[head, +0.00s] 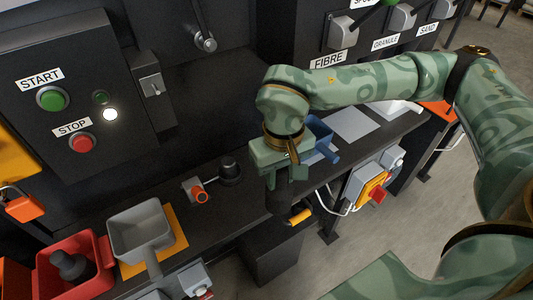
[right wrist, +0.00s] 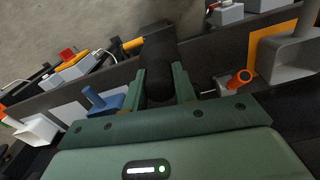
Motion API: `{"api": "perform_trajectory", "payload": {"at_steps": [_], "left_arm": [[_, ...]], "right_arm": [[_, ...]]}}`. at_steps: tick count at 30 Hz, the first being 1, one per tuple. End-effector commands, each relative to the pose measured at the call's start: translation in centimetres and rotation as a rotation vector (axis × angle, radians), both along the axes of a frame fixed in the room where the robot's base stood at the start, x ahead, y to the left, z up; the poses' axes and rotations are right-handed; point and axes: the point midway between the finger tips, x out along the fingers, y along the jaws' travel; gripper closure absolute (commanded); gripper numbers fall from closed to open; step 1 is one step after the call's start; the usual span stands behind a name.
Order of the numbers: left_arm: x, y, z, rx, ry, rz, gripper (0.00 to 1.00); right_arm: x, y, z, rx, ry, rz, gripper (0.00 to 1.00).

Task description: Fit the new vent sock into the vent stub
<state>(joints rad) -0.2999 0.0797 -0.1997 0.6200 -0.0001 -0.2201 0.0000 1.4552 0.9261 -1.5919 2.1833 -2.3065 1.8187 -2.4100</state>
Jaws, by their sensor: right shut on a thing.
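My right gripper (head: 287,181) is shut on a black, rounded sock-like piece, which I take to be the new vent sock (right wrist: 160,68). In the right wrist view it sits between the two green fingers and extends beyond them. In the head view it is mostly lost against the dark bench front. A short black round stub on a wider base (head: 230,170), probably the vent stub, stands on the bench to the left of the gripper, apart from it. My left gripper is not in view.
A red bin (head: 103,252) holding a dark piece and a grey scoop (head: 140,232) on an orange mat stand at the left. An orange-ended fitting (head: 199,194) is near the stub. A yellow handle (head: 300,216) sticks out at the bench front.

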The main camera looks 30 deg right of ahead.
Motion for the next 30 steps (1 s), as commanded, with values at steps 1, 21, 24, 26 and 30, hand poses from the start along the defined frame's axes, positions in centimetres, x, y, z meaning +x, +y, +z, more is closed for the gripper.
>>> {"api": "perform_trajectory", "payload": {"at_steps": [1, 21, 24, 26, 30], "left_arm": [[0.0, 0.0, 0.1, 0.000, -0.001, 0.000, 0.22], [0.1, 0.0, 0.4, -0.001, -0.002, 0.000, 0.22], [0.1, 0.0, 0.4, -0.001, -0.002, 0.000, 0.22], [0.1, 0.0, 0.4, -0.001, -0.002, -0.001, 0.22], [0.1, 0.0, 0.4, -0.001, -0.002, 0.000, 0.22]], "right_arm": [[0.7, -0.4, -0.5, 0.000, 0.001, -0.046, 0.96], [10.9, -7.8, -5.0, -0.001, -0.001, -1.433, 0.96], [10.9, -7.8, -5.0, -0.001, -0.001, -1.457, 0.96], [10.9, -7.8, -5.0, -0.001, -0.001, -1.458, 0.96], [10.9, -7.7, -5.0, -0.001, -0.001, -1.456, 0.96]]}}
